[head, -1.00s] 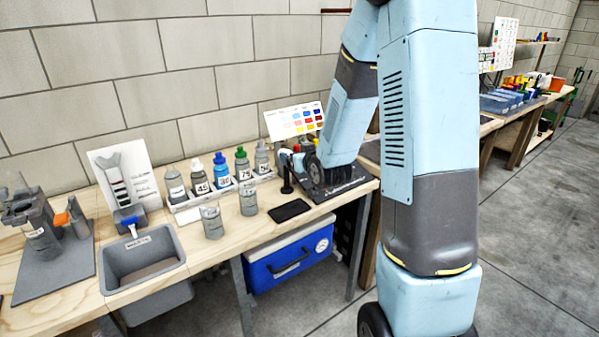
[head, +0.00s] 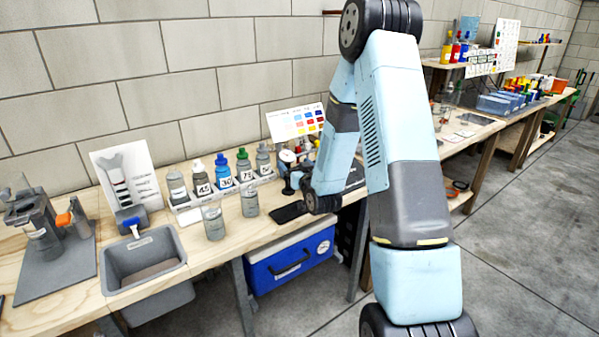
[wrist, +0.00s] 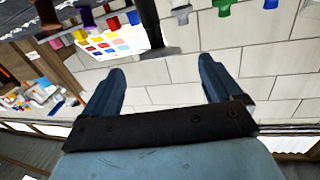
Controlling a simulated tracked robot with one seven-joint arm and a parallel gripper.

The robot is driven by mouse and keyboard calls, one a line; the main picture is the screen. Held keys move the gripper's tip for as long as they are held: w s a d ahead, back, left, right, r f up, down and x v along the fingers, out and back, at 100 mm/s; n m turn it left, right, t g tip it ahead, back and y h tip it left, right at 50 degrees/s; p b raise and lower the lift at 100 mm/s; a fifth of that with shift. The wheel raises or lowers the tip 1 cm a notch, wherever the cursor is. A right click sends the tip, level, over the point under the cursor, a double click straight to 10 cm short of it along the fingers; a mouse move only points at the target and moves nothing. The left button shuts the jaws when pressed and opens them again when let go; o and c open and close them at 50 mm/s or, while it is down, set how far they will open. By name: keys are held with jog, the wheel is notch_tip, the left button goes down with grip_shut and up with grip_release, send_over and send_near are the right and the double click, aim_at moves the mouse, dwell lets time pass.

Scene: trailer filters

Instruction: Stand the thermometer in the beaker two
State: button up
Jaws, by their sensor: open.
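Two clear, labelled glass vessels stand upright at the front of the bench in the head view, a left one (head: 214,222) and a right one (head: 249,201). Their labels are too small to read, so I cannot tell which is beaker two. I cannot make out the thermometer; it may be hidden behind my arm or too small. My gripper (wrist: 165,72) is open in the wrist view, with only wall and part of a colour chart showing between its fingers.
A rack (head: 190,216) of numbered bottles with coloured caps stands behind the vessels. A flat black pad (head: 288,212) lies to their right. A grey sink (head: 146,262) is at the left. A colour chart (head: 297,123) stands against the wall.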

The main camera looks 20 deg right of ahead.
aim_at(286, 154)
jog(key=w, duration=0.6)
jog(key=w+a, duration=0.1)
jog(key=w, duration=0.2)
jog(key=c, duration=1.1)
jog(key=shift+r, duration=6.3)
jog(key=shift+c, duration=0.2)
